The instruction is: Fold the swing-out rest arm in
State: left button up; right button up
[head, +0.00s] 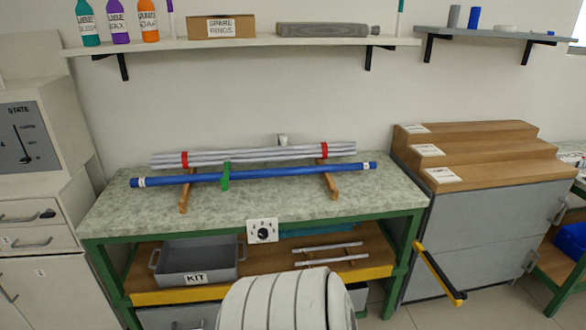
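A yellow arm (438,271) with dark edges and a dark tip sticks out from the right front leg of the green-framed bench. It slants down and to the right in the picture, out in front of the grey cabinet, and looks like the swing-out rest arm. It stands swung out from the bench front. Its inner end is at the leg, and nothing lies on it. Neither of my grippers is in view.
The bench top (120,208) carries a blue rod (270,175) and a bundle of grey rods (255,155) on wooden supports. A grey bin (200,262) sits on the lower shelf. A grey cabinet (480,235) stands right of the bench, with floor between.

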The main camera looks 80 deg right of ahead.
aim_at(454, 295)
jog(key=k+l+z, duration=0.1)
jog(key=k+z, duration=0.15)
jog(key=z, duration=0.2)
jog(key=k+l+z, duration=0.2)
jog(key=z, duration=0.25)
jog(key=k+l+z, duration=0.25)
jog(key=z, duration=0.2)
jog(key=k+l+z, duration=0.15)
jog(key=l+z, duration=0.3)
jog(key=k+l, duration=0.15)
jog(key=l, duration=0.25)
jog(key=k+l+z, duration=0.1)
jog(key=l, duration=0.35)
jog(key=k+l, duration=0.1)
jog(key=l, duration=0.3)
jog(key=k+l+z, duration=0.1)
jog(key=l, duration=0.35)
jog(key=k+l, duration=0.15)
jog(key=l, duration=0.3)
